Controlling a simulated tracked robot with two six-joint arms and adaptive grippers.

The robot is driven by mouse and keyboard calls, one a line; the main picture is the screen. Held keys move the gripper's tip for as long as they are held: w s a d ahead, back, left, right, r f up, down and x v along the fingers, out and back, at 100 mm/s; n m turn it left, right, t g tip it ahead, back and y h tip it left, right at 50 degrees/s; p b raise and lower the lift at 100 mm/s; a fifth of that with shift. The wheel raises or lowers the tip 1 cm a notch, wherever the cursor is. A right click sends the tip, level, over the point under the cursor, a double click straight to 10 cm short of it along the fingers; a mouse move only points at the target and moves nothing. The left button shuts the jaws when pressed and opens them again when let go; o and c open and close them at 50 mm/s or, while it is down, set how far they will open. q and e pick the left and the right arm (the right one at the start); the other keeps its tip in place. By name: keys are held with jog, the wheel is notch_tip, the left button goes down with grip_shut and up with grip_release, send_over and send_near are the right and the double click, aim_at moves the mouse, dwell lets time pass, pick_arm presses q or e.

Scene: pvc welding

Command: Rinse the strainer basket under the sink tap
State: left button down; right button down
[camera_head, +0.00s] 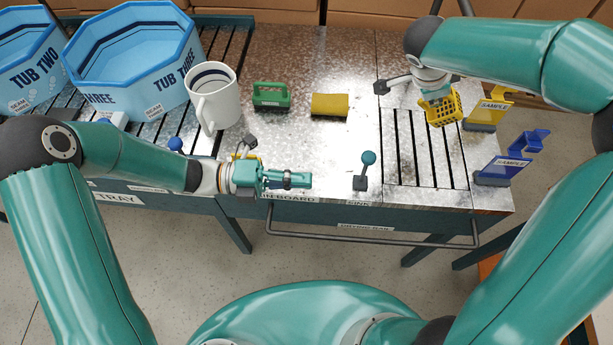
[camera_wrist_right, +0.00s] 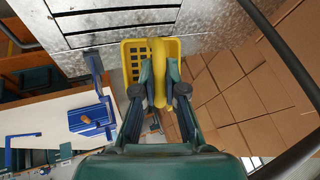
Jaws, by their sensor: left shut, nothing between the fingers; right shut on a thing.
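The yellow strainer basket (camera_head: 443,109) hangs above the far part of the slotted sink grate (camera_head: 420,150). My right gripper (camera_head: 436,92) is shut on it; in the right wrist view the fingers (camera_wrist_right: 159,80) close on the yellow handle of the basket (camera_wrist_right: 131,60). A grey fitting (camera_head: 382,87), perhaps the tap, stands at the sink's far left corner, left of the basket; the arm partly hides that area. A lever with a teal ball (camera_head: 367,160) stands at the sink's front left. My left gripper (camera_head: 300,180) is shut and empty over the table's front edge.
Blue tubs (camera_head: 135,60) are at left. Yellow (camera_head: 486,106) and blue (camera_head: 512,160) sample holders line the right edge. A rail (camera_head: 375,241) runs along the front.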

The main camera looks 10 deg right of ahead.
jog(key=shift+a+f+b, duration=0.1)
jog(key=shift+a+b, duration=0.9)
jog(key=shift+a, duration=0.45)
jog(key=a+b, duration=0.2)
jog(key=a, duration=0.3)
jog(key=shift+a, duration=0.1)
dwell(0.5)
jog(key=a+r, duration=0.4)
jog(key=a, duration=0.1)
jog(key=shift+p, duration=0.3)
jog(key=shift+r, duration=0.1)
dwell(0.3)
jog(key=shift+r, duration=0.1)
dwell(0.7)
